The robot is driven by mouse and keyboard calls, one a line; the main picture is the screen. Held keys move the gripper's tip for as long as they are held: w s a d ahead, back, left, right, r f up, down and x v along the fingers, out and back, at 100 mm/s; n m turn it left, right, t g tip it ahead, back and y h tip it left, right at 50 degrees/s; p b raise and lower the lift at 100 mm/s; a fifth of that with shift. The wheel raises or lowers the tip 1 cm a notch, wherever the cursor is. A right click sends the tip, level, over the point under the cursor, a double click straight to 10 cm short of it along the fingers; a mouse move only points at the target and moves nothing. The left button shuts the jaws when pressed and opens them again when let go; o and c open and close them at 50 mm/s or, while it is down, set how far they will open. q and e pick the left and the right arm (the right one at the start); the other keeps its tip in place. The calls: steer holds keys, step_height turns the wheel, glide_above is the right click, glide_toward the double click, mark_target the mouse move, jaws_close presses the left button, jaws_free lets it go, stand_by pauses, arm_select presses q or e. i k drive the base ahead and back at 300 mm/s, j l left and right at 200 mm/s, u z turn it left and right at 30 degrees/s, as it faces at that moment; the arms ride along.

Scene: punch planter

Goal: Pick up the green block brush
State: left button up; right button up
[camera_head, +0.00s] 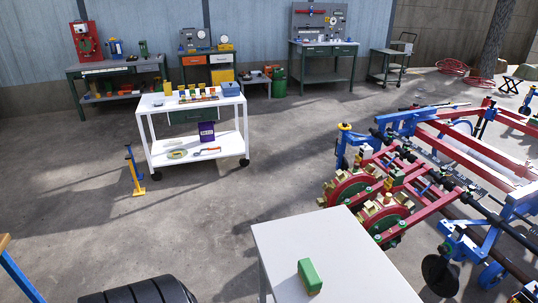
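The green block brush (309,275) lies on the pale grey table (335,243) at the bottom centre of the head view. It is a small green block with a thin tan strip along its lower front edge. It sits near the table's front left part, with nothing touching it. Neither my left nor my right gripper shows in this view.
A red and blue planter machine (430,185) stands close to the table's right. A black tyre (140,291) lies at the bottom left. A white cart (197,149) and workbenches (325,52) stand farther back. The floor between cart and table is clear.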

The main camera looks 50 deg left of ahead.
mark_target(312, 281)
steer(key=u, duration=1.3)
steer(key=j+z, duration=0.15)
steer(key=j, duration=0.15)
steer(key=i+j+z, duration=0.1)
steer(key=j, duration=0.2)
